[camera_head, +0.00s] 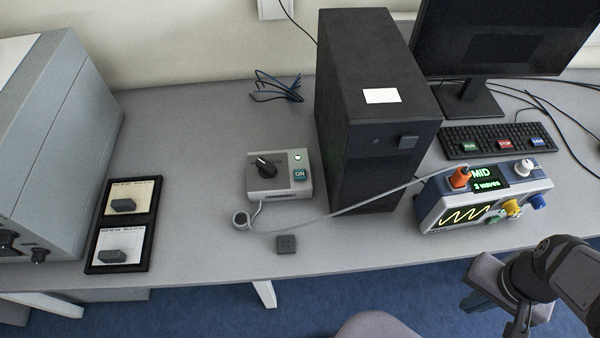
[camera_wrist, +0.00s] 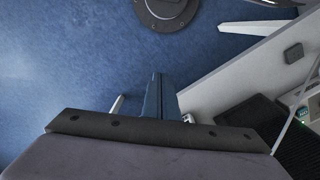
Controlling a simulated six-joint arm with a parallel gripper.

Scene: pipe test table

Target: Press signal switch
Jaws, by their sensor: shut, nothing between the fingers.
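A signal device (camera_head: 462,214) with a yellow wave screen and a green display reading "MID" and "2 waves" stands right of the black computer tower. It bears an orange part (camera_head: 460,178), a white knob (camera_head: 525,166), and green, yellow and blue parts in front. A small grey box (camera_head: 281,189) left of the tower has a black rotary knob (camera_head: 264,166), a lit green lamp and a green "ON" button (camera_head: 300,175). I cannot tell which control is the signal switch. My gripper (camera_head: 466,306) is shut and empty, off the table's front edge. It also shows in the wrist view (camera_wrist: 156,78).
The black tower (camera_head: 378,150) stands mid-table. A grey cable (camera_head: 340,209) loops across the front. A small dark block (camera_head: 286,244) lies near the front edge, with a framed panel (camera_head: 126,222) at left. A keyboard (camera_head: 470,141) with coloured buttons lies behind the device.

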